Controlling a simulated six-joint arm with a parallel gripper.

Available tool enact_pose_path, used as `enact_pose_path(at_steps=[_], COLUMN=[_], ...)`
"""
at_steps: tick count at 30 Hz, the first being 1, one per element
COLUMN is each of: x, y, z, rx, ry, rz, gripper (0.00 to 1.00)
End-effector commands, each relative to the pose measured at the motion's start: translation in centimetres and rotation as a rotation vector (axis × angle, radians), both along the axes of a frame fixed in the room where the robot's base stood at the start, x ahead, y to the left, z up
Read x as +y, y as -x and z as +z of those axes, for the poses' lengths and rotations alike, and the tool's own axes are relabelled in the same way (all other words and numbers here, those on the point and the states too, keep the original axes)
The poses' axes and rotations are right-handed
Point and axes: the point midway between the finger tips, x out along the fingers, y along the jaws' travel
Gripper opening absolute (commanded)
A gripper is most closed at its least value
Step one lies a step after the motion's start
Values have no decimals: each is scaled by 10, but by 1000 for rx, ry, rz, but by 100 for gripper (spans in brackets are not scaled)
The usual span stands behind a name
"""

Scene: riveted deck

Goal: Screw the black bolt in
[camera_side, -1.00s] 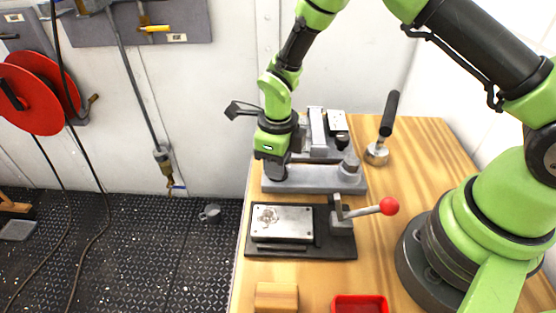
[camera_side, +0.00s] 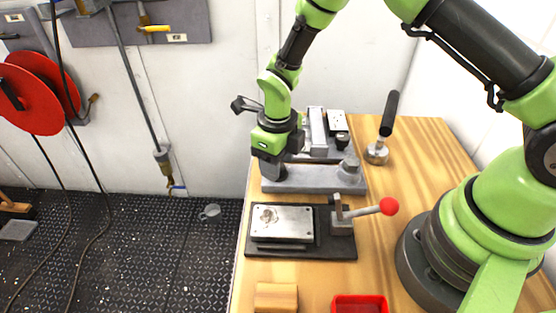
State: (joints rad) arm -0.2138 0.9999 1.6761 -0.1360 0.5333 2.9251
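My gripper (camera_side: 273,172) points down at the left end of a grey metal vise-like base. Its dark lower end is small and partly merges with the grey base behind, so I cannot tell whether its fingers are open or hold anything. A light metal plate (camera_side: 290,222) with corner holes and a round worn mark lies in a black fixture (camera_side: 300,250), in front of my gripper. The fixture has a lever clamp with a red ball knob (camera_side: 389,206) at its right. I cannot make out the black bolt.
The grey metal base (camera_side: 315,179) stands behind the fixture. A black-handled tool (camera_side: 377,152) stands at its right. A wooden block (camera_side: 276,297) and a red bin (camera_side: 360,304) are at the table's front.

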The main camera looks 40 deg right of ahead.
Motion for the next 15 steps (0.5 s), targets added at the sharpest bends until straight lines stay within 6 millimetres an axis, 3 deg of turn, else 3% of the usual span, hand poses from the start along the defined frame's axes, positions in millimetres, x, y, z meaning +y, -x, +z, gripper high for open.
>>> enact_pose_path(at_steps=[10,15], x=[0,0], y=[1,0], z=[0,21], rx=[3,-1], ry=[1,0], rz=[1,2], gripper=[59,59])
